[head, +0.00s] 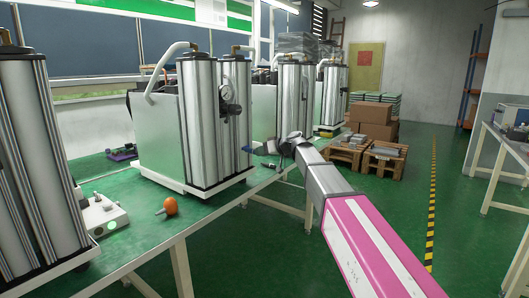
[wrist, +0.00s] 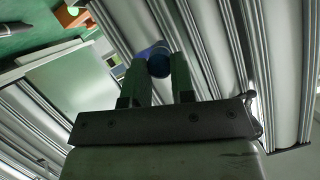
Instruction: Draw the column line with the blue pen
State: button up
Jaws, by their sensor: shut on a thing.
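My gripper (wrist: 158,78) is shut on the blue pen (wrist: 157,62), whose round blue end shows between the two fingertips in the wrist view. In the head view my gripper (head: 270,148) is above the green bench, beside the right side of the nearest full sieve column (head: 200,120), a ribbed metal cylinder pair with a gauge. A small blue bit of the pen (head: 247,149) shows at the fingertips there. In the wrist view ribbed metal columns (wrist: 228,40) fill the space beyond the pen. I cannot tell whether the pen touches the metal. No drawn line can be made out.
An orange-handled tool (head: 170,206) and a white box with knobs (head: 104,214) lie on the green bench (head: 140,240). Another column (head: 295,100) stands farther back. Pallets with cardboard boxes (head: 372,118) stand beyond.

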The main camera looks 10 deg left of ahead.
jog(key=shift+s+a, duration=0.25)
jog(key=shift+s, duration=0.4)
jog(key=shift+d, duration=0.1)
jog(key=shift+s+d, duration=0.4)
jog(key=shift+d, duration=0.5)
jog(key=shift+s+d, duration=0.35)
jog(key=shift+d, duration=0.55)
jog(key=shift+s+d, duration=0.4)
jog(key=shift+d, duration=0.5)
jog(key=d, duration=0.1)
jog(key=s+d, duration=0.1)
jog(key=shift+s+d, duration=0.1)
jog(key=shift+d, duration=0.25)
